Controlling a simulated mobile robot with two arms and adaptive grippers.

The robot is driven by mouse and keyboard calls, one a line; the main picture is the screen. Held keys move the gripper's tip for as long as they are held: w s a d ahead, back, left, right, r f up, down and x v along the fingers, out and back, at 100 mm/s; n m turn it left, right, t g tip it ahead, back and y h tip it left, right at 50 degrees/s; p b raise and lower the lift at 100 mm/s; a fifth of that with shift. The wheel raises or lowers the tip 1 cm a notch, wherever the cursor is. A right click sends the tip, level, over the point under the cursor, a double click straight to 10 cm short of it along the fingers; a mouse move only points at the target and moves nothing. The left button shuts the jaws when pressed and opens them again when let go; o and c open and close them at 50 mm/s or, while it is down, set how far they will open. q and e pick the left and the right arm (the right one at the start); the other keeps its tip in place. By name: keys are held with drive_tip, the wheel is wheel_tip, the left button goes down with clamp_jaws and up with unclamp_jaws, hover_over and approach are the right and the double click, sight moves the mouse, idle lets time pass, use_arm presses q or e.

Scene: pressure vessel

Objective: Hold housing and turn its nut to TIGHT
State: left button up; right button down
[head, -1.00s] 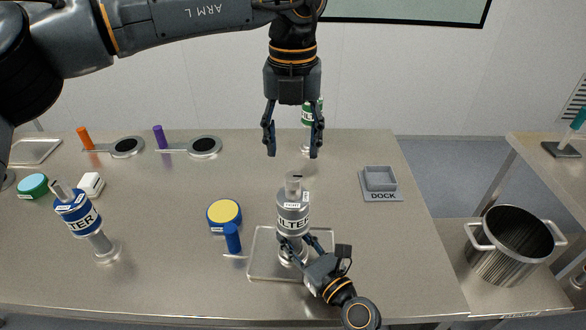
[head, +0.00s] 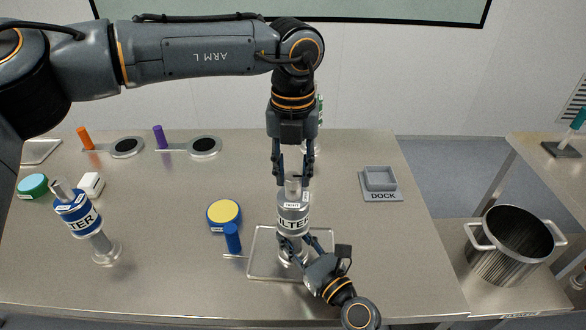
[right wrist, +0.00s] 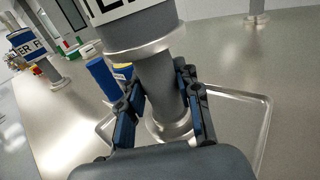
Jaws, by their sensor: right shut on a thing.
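The grey filter housing (head: 293,223) stands upright on a clear, shallow tray (head: 262,268). Its silver nut (head: 293,187) is at the top, with a small white label (head: 292,206) just below it. My left gripper (head: 293,180) points straight down over the nut, one finger on each side, with a gap still showing between fingers and nut. My right gripper (head: 292,247) is shut on the housing's lower stem. In the right wrist view its fingers (right wrist: 160,110) sit on both sides of the stem (right wrist: 160,75), and the nut is out of frame.
A blue-banded filter (head: 78,214) stands at the left. A blue cylinder (head: 232,238) and a yellow-topped round container (head: 224,214) are close left of the tray. A grey dock (head: 380,184) sits at the right. A pot (head: 508,245) stands beyond the table edge. A green-labelled object is mostly hidden behind my left gripper.

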use_arm(q)
drive_tip(key=shift+m, duration=0.3)
clamp_jaws()
drive_tip(key=m, duration=0.3)
drive_tip(key=shift+m, duration=0.4)
drive_tip(key=m, duration=0.4)
drive_tip(key=shift+m, duration=0.3)
drive_tip(key=m, duration=0.4)
drive_tip(key=shift+m, duration=2.5)
drive_tip(key=o, duration=1.1)
unclamp_jaws()
drive_tip(key=shift+r, duration=0.1)
